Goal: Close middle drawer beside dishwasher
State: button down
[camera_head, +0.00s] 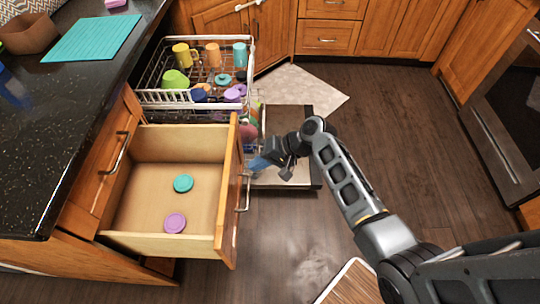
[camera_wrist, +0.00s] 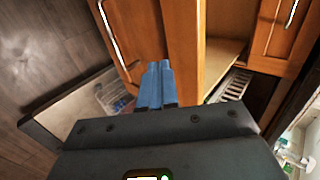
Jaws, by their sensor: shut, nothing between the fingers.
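The wooden drawer (camera_head: 232,195) is pulled far out from the cabinet, left of and nearer than the open dishwasher. A teal lid (camera_head: 183,183) and a purple lid (camera_head: 175,222) lie inside it. Its front panel, with a metal handle (camera_head: 246,194), faces right. My gripper (camera_head: 257,163), with blue fingers, is at the outer side of that panel, near the handle's far end. In the wrist view, the fingers (camera_wrist: 154,80) are together and empty, pointing at the drawer front (camera_wrist: 145,30). I cannot tell whether they touch it.
The dishwasher's lowered door (camera_head: 311,165) lies behind my gripper, and its loaded upper rack (camera_head: 150,103) is pulled out. A closed drawer (camera_head: 108,150) is above the open one, under the black counter (camera_head: 60,110). Bare floor (camera_head: 385,120) is to the right.

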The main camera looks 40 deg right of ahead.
aim_at(232, 168)
jog(key=shift+w+a+f+p, duration=0.2)
jog(key=shift+w+a, duration=0.65)
jog(key=shift+w+a+f+p, duration=0.15)
jog(key=shift+w+a+p, duration=0.05)
jog(key=shift+w+a, duration=0.6)
jog(key=shift+w+a, duration=0.4)
jog(key=shift+a, duration=0.05)
jog(key=w+a+b, duration=0.9)
jog(key=w+a, duration=1)
